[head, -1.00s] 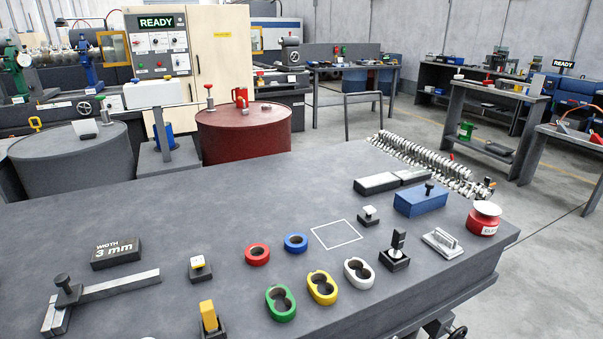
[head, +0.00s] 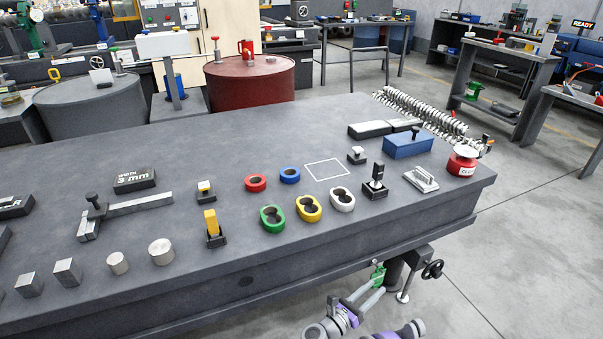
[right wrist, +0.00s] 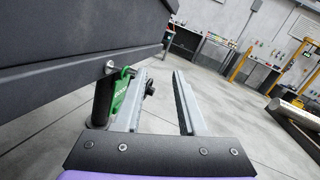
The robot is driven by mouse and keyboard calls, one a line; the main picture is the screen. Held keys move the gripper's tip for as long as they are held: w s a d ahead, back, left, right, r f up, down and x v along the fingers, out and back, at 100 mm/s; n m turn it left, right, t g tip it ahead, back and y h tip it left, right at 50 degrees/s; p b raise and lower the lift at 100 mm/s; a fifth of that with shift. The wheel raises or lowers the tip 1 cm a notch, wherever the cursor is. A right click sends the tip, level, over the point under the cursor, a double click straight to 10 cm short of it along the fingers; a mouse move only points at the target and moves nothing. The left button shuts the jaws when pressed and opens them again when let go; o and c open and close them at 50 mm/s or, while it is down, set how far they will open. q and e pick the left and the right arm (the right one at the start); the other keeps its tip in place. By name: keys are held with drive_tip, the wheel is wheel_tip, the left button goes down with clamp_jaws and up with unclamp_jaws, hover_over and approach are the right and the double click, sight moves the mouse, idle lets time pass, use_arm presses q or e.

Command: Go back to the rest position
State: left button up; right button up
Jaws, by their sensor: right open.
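My right gripper (head: 370,290) is at the bottom of the head view, beside the front of the grey workbench (head: 330,230) and below its top. Its two straight grey fingers are apart, with nothing between them. In the right wrist view the open fingers (right wrist: 159,78) point past the dark bench side toward the floor and far wall. A green fitting (right wrist: 122,92) with a black handle shows by the left finger; I cannot tell if they touch. My left gripper is not in view.
The bench holds colored rings, metal blocks, a blue box (head: 408,146) and a red-based round piece (head: 462,163). A hand crank (head: 432,270) sticks out near my right gripper. A grey barrel (head: 90,108) and red barrel (head: 250,82) stand behind.

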drive_tip(key=w+a+r+n+t+y, duration=0.2)
drive_tip(key=r+n+t+y, duration=0.15)
drive_tip(key=r+n, duration=0.4)
drive_tip(key=w+a+r+n+t+y, duration=0.3)
drive_tip(key=r+n+y, duration=0.1)
drive_tip(key=r+n, duration=0.35)
drive_tip(key=s+a+r+n+g+y, duration=0.1)
drive_tip(key=s+a+r+n+y, duration=0.3)
drive_tip(key=n+y, duration=0.4)
drive_tip(key=s+d+f+n+g, duration=0.2)
drive_tip(key=s+f+n+g, duration=0.15)
drive_tip(key=s+n, duration=0.6)
drive_tip(key=s+d+f+n+g, duration=0.25)
drive_tip(key=s+n+g, duration=0.2)
drive_tip(key=s, duration=0.95)
drive_tip(key=s+d+f+n+g, duration=0.1)
drive_tip(key=s+f+n+g, duration=0.35)
drive_tip(key=s, duration=0.75)
use_arm(q)
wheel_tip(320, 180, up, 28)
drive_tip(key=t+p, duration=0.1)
drive_tip(key=p, duration=2.3)
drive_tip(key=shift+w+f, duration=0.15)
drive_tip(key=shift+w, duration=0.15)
use_arm(e)
wheel_tip(320, 180, up, 29)
drive_tip(key=n, duration=0.1)
drive_tip(key=shift+w+d+n+h, duration=0.2)
drive_tip(key=shift+w+n+h, duration=0.15)
drive_tip(key=shift+w, duration=0.1)
